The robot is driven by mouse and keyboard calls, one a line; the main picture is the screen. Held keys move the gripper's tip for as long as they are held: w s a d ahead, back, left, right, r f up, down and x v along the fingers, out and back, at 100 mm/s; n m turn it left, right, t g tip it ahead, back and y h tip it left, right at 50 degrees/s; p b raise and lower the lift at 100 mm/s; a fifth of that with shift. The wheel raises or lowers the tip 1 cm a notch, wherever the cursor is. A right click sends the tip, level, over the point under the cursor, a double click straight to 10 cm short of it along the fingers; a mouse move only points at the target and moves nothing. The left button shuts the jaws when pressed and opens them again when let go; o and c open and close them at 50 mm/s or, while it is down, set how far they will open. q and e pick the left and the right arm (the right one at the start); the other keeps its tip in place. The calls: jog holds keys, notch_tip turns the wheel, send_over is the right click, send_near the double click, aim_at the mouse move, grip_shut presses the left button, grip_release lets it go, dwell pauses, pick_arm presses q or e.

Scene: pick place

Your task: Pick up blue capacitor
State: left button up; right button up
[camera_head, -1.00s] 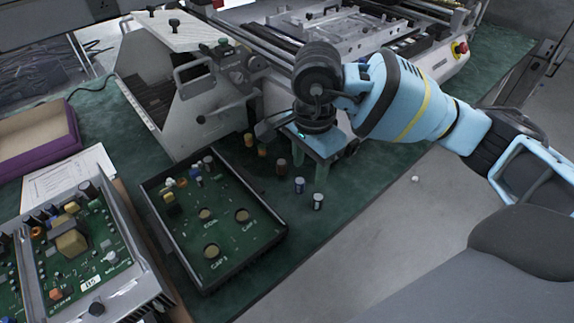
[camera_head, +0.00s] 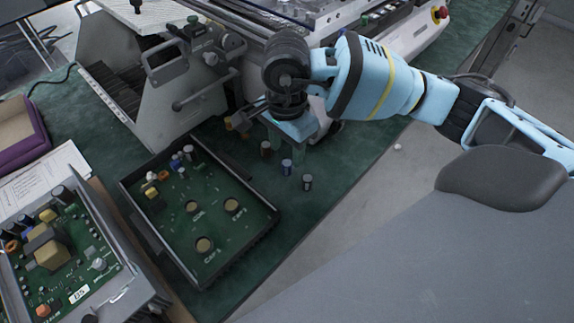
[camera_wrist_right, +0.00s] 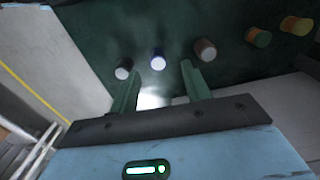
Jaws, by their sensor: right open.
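The blue capacitor (camera_head: 287,167) stands upright on the green mat in the head view, in a loose row with other capacitors. In the right wrist view the blue capacitor (camera_wrist_right: 158,61) shows between the directions of my two fingertips, a little beyond them. My right gripper (camera_head: 288,146) is just behind and above it in the head view. The right wrist view shows its fingers (camera_wrist_right: 158,82) apart, with nothing held between them. My left gripper is in neither view.
A silver-topped dark capacitor (camera_head: 307,182) and a brown one (camera_head: 266,148) stand close on either side. Orange capacitors (camera_wrist_right: 258,37) stand farther along. A black-framed circuit board tray (camera_head: 150,225) lies left. A grey machine (camera_head: 165,85) stands behind. The mat's front edge is near.

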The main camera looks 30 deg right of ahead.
aim_at(287, 163)
notch_tip(287, 163, down, 4)
jog(key=shift+s+f, duration=0.1)
jog(key=shift+s, duration=0.05)
jog(key=shift+c, duration=0.2)
grip_shut()
jog(key=shift+r, duration=0.7)
notch_tip(287, 163, up, 2)
jog(key=shift+r, duration=0.25)
jog(key=s+a, duration=0.2)
jog(key=s, duration=0.3)
jog(key=s+a, duration=0.2)
jog(key=s, duration=0.2)
jog(key=s+a+r, duration=0.1)
jog(key=s+a, duration=0.1)
jog(key=s, duration=0.3)
jog(key=shift+s+a+r+b, duration=0.1)
jog(key=shift+s+a+b, duration=0.2)
jog(key=shift+a, duration=0.05)
